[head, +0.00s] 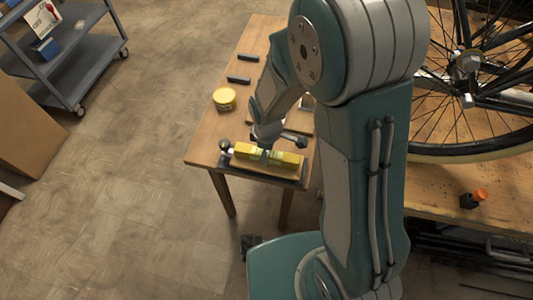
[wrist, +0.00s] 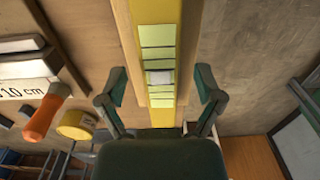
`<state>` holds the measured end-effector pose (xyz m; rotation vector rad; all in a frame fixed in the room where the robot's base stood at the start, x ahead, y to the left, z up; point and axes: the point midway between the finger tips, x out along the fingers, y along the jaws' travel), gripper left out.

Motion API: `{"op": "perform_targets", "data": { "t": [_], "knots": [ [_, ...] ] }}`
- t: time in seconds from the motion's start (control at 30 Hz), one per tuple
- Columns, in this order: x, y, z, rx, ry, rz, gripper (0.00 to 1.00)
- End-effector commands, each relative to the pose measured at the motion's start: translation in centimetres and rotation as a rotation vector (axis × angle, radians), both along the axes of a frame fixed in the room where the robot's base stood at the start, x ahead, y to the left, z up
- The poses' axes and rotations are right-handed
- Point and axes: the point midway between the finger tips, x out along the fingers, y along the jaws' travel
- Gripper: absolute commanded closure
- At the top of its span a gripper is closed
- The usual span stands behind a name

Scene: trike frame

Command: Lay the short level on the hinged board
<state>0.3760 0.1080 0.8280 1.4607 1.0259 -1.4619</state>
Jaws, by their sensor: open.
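A yellow bar with pale yellow-green patches and a small grey vial, which looks like the short level (wrist: 160,35), runs up the middle of the wrist view. It lies along a wooden strip (wrist: 127,40) that shows on both sides of it. I cannot tell whether this strip is the hinged board. In the head view the yellow bar (head: 285,158) is near the front edge of the small table, above a dark base. My gripper (wrist: 161,88) is open over it, one finger on each side, with gaps to the bar. My arm hides part of the bar in the head view.
A yellow round tin or roll (head: 224,98) and two dark bars (head: 239,80) (head: 248,57) lie farther back on the small table (head: 205,140). An orange-handled tool (wrist: 45,115) is left in the wrist view. A bench with a bicycle wheel (head: 465,65) stands right; a grey cart (head: 75,65) stands far left.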

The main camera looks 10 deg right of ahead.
Motion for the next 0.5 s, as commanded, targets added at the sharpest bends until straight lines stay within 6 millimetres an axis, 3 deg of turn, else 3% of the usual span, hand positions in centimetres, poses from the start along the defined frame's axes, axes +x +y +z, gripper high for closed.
{"op": "perform_targets", "data": {
  "t": [0.3, 0.5],
  "knots": [
    [0.2, 0.1, 6.5, 0.001, -0.006, 0.000, 0.15],
    [0.2, 0.1, 9.1, -0.001, -0.002, 0.000, 0.15]
  ]
}}
